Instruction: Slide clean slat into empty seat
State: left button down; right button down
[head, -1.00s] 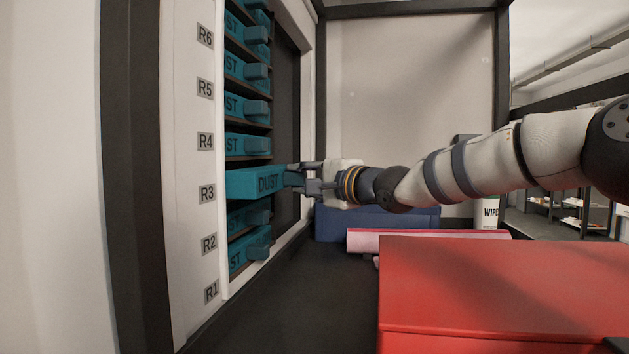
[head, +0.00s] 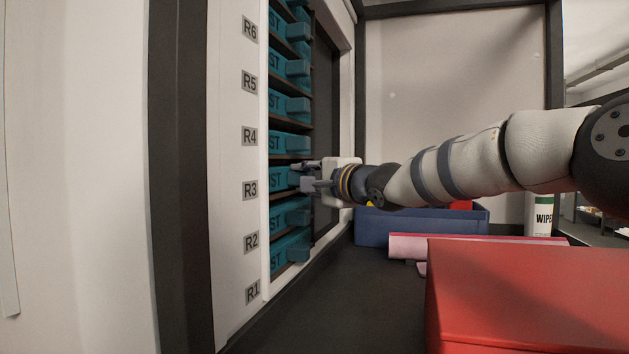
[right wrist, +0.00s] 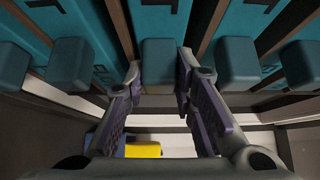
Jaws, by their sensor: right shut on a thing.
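A teal slat (head: 279,181) lettered on its front sits in the rack row by label R3, now about level with the slats above and below it. My right gripper (head: 304,177) reaches the rack from the right and is shut on this slat's handle. In the right wrist view the handle (right wrist: 160,62) lies between the two finger pads. The slat's inner end is hidden in the rack (head: 265,225). My left gripper is not in view.
More teal slats fill the rows above (head: 289,142) and below (head: 291,212). A blue bin (head: 400,228), a pink roll (head: 480,247), a wipes tub (head: 543,215) and a large red box (head: 530,295) stand to the right. Dark bench top is clear before the rack.

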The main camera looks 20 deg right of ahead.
jog(key=shift+f, duration=0.1)
dwell(0.7)
jog(key=c, duration=1.2)
grip_release()
jog(key=shift+c, duration=0.2)
jog(key=shift+f, duration=0.1)
